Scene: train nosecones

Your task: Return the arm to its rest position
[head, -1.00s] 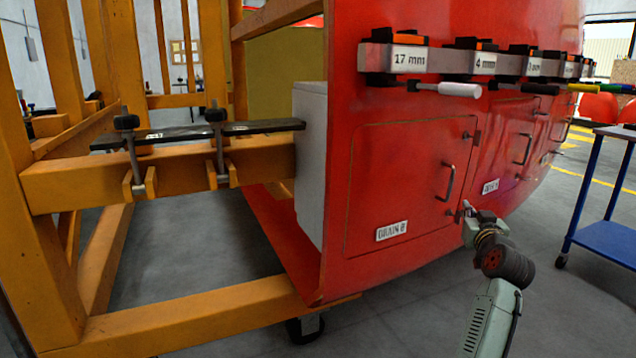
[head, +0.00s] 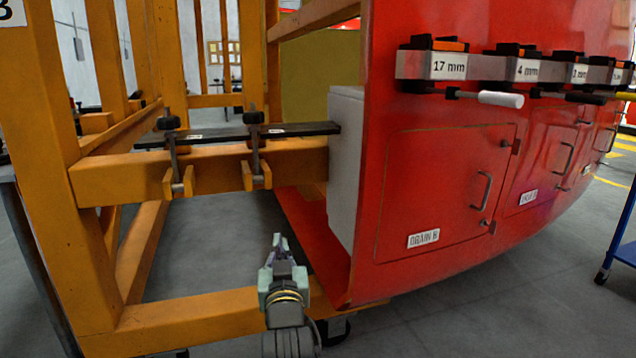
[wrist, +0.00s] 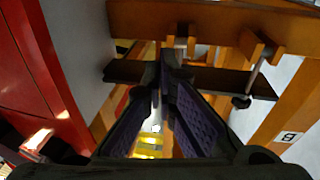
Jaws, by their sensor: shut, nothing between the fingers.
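My gripper (head: 278,245) is at the lower middle of the head view, pointing up and away from me. It is in front of the opening between the orange frame and the red nosecone, apart from both as far as I can see. In the wrist view my gripper's two dark fingers (wrist: 163,75) come together at their tips with nothing between them. My arm's wrist shows below it at the bottom edge of the head view.
The orange frame (head: 115,185) stands at left, with a clamped black bar (head: 205,137). The red nosecone (head: 400,280) fills the right, with a closed "DRAIN B" door (head: 440,190) and a tool rack (head: 480,68). A blue cart (head: 625,250) stands at far right.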

